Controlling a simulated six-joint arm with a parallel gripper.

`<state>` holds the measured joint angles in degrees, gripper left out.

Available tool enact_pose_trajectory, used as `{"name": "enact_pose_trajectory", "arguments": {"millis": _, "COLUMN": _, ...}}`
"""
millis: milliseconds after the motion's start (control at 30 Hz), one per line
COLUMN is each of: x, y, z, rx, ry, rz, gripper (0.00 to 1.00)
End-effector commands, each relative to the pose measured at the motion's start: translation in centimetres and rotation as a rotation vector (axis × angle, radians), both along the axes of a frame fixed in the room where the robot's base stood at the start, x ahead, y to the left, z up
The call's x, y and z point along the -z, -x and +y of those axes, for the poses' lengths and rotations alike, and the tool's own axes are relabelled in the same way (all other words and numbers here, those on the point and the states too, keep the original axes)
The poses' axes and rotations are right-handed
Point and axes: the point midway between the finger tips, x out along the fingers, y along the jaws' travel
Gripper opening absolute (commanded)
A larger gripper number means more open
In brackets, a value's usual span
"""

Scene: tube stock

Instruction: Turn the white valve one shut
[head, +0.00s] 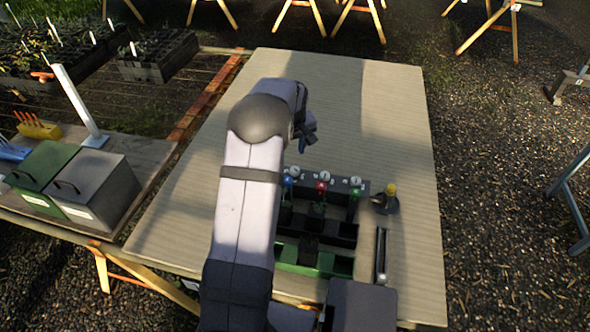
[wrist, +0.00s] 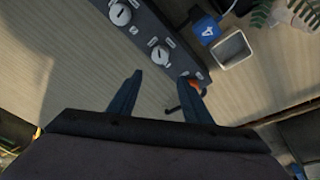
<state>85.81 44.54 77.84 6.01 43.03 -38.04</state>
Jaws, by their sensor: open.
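A dark valve bar (head: 335,184) lies across the middle of the table and carries several round white valves in a row. The left one (head: 295,172), the middle one (head: 325,174) and the right one (head: 356,182) show in the head view. In the wrist view, two white knobs, one near the top edge (wrist: 120,13) and one nearer my gripper (wrist: 160,55), sit on the bar; I cannot read which is one. My gripper (wrist: 160,88) is open and empty, its tips just short of the nearer knob. In the head view my gripper (head: 308,132) is beyond the bar, partly hidden by my arm.
A blue tag marked 4 (wrist: 206,29) and a pale square pot (wrist: 232,50) stand beside the bar. An orange piece (wrist: 190,84) is near the right fingertip. A yellow-topped dark object (head: 388,200) stands right of the bar. The far table is clear.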

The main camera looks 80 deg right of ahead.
Motion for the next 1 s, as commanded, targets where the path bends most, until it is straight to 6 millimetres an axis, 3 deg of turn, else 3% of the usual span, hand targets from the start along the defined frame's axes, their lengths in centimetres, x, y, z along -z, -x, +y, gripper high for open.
{"name": "enact_pose_trajectory", "arguments": {"millis": 133, "x": 0.1, "y": 1.0, "z": 1.5, "rx": 0.177, "ry": 0.046, "rz": -0.078, "gripper": 0.45}}
{"name": "enact_pose_trajectory", "arguments": {"millis": 333, "x": 0.2, "y": 1.9, "z": 2.6, "rx": 0.309, "ry": 0.077, "rz": -0.131, "gripper": 0.45}}
{"name": "enact_pose_trajectory", "arguments": {"millis": 667, "x": 0.5, "y": 2.1, "z": 2.7, "rx": 0.336, "ry": 0.083, "rz": -0.140, "gripper": 0.45}}
{"name": "enact_pose_trajectory", "arguments": {"millis": 1000, "x": 3.6, "y": 1.7, "z": 1.5, "rx": 0.335, "ry": 0.080, "rz": -0.139, "gripper": 0.45}}
